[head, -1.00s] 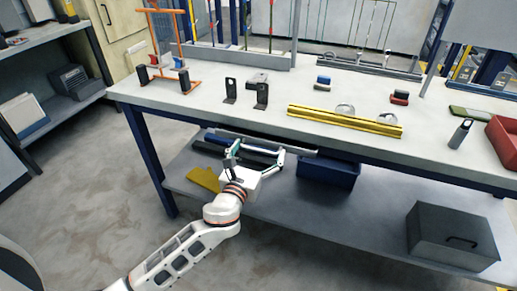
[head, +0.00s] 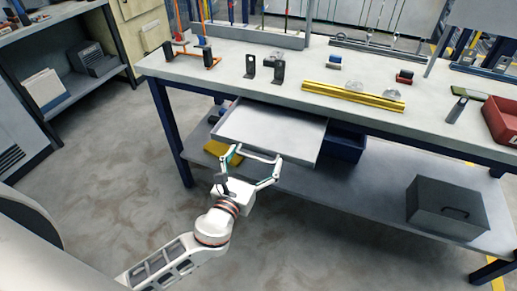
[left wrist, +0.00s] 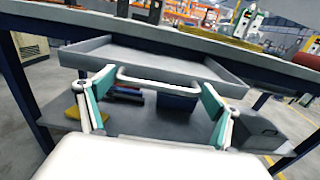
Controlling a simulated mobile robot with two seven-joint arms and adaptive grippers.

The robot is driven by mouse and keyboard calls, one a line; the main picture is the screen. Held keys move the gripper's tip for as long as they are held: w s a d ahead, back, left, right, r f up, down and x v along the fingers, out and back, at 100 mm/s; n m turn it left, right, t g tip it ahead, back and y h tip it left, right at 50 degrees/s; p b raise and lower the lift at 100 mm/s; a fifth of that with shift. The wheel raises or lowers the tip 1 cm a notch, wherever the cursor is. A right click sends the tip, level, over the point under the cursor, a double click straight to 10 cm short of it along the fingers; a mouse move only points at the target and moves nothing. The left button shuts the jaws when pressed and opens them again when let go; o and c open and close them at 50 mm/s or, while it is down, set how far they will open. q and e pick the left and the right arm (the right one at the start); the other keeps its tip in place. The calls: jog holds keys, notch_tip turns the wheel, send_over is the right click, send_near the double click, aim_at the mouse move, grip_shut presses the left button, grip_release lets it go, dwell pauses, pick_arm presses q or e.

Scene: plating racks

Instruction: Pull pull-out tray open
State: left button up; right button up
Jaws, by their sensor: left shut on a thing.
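The pull-out tray (head: 273,130) is a shallow grey tray under the workbench top. It stands out from beneath the bench edge, and its empty floor shows. It also shows in the left wrist view (left wrist: 140,57), with a pale bar handle (left wrist: 165,83) across its front. My left gripper (head: 250,167) is at the tray front, shut on the handle (head: 256,154). In the left wrist view its green-padded fingers (left wrist: 158,100) stand at both ends of the handle. My right gripper is in neither view.
The workbench top (head: 225,68) holds brackets, a yellow rail (head: 352,97) and a red bin (head: 502,120). On the lower shelf (head: 340,188) are a blue bin (head: 343,146), a yellow item (head: 222,153) and a grey box (head: 447,207). Floor in front is clear.

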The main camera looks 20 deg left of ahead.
pick_arm(q)
jog(key=shift+s+d, duration=0.1)
jog(key=shift+s, duration=0.15)
jog(key=o, duration=1.3)
jog(key=shift+c, duration=0.2)
jog(key=s, duration=1.2)
jog(key=shift+a, duration=0.2)
